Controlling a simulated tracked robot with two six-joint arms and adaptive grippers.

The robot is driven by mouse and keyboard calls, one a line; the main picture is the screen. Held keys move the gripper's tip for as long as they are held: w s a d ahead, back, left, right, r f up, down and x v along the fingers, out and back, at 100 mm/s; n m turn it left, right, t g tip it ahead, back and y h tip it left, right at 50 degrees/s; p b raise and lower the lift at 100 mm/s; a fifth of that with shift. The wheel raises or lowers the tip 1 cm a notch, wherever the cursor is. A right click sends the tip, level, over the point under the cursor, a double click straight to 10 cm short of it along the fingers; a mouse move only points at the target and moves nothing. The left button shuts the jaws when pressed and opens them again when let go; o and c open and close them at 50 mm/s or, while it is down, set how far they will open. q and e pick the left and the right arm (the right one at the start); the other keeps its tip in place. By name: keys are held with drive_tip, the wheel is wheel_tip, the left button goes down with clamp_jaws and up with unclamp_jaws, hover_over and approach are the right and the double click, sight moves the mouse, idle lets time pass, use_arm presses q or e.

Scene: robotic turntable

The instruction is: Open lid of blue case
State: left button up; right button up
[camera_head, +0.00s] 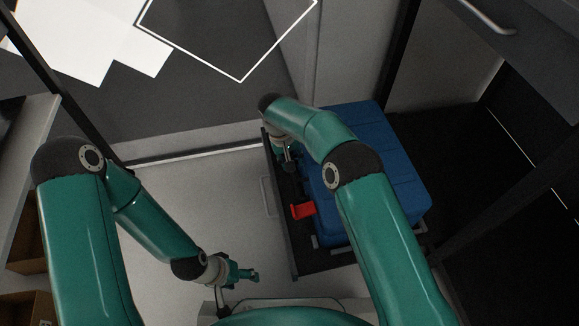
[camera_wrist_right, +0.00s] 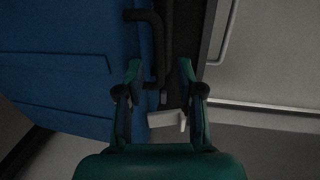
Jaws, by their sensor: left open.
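The blue case (camera_head: 385,150) sits in a dark open drawer, and its lid looks closed. A red latch (camera_head: 303,210) sticks out from its left side in the head view. My right gripper (camera_wrist_right: 159,72) is at that side of the case. In the right wrist view its fingers are apart, with the case's black handle (camera_wrist_right: 158,45) running between them; contact cannot be told. The blue case also shows in that view (camera_wrist_right: 60,60). My right arm hides part of the case in the head view. My left gripper (camera_head: 248,275) is open and empty, low and away from the case.
Cardboard boxes (camera_head: 28,235) stand on shelves at far left. Light floor lies open between my arms.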

drive_tip(key=shift+d+f, duration=0.2)
drive_tip(key=shift+f, duration=0.6)
clamp_jaws()
drive_tip(key=w+d+r+y+p, duration=0.1)
drive_tip(key=d+r+y+p, duration=0.1)
drive_tip(key=d+r+p, duration=0.2)
drive_tip(key=w+d+r+g+y+p, duration=0.1)
drive_tip(key=d+r+y+p, duration=0.2)
drive_tip(key=r+p, duration=0.8)
wheel_tip(320, 180, up, 5)
drive_tip(key=d, duration=0.2)
drive_tip(key=shift+d+y, duration=0.3)
